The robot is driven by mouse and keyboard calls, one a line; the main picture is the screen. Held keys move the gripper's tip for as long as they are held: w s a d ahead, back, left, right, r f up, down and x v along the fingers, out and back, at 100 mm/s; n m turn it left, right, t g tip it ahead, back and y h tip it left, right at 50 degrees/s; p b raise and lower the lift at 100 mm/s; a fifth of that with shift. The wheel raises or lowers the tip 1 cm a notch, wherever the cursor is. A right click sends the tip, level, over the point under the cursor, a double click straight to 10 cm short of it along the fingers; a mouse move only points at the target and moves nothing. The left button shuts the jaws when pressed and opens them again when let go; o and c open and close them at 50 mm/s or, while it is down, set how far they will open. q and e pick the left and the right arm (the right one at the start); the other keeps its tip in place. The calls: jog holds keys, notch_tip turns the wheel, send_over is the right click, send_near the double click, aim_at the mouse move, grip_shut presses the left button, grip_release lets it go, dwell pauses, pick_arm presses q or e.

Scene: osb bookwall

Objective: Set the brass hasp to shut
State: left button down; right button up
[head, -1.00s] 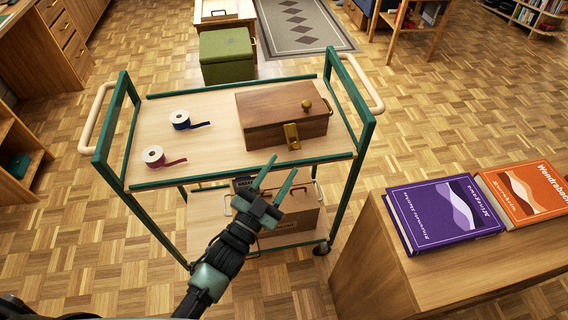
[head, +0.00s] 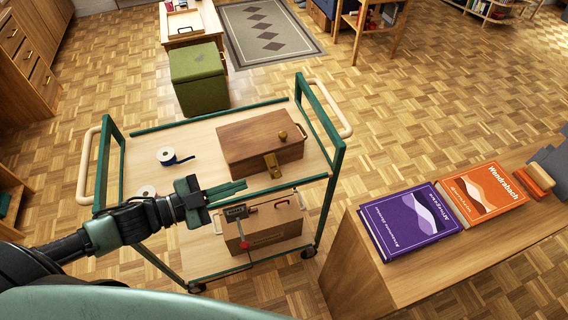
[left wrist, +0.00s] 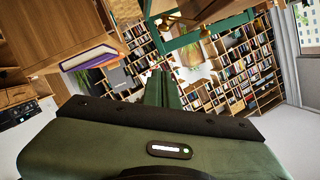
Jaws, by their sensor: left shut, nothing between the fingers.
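The wooden box (head: 252,140) stands on the top shelf of the trolley (head: 205,143), with its lid down and a round brass knob on the lid. The brass hasp (head: 272,165) is on the box's front face, toward the right; its exact setting is too small to tell. My left gripper (head: 240,189) is shut and empty, in front of the trolley's front edge. It lies left of and nearer than the hasp, pointing right, and is apart from it. In the left wrist view the shut fingers (left wrist: 161,88) show at the middle. My right gripper is not in view.
A purple book (head: 410,222) and orange book (head: 482,193) lie on the wooden surface at right.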

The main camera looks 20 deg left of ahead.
pick_arm(q)
jog(key=w+d+f+p, duration=0.2)
jog(key=w+d+f, duration=0.3)
jog(key=w, duration=0.3)
jog(key=shift+w+d+f, duration=0.15)
jog(key=shift+w+d, duration=0.05)
jog(key=shift+d, duration=0.05)
dwell(0.4)
notch_tip(320, 180, down, 2)
jog(key=shift+f+m+b, duration=0.1)
jog(key=shift+m+b, duration=0.6)
jog(key=shift+b, duration=0.3)
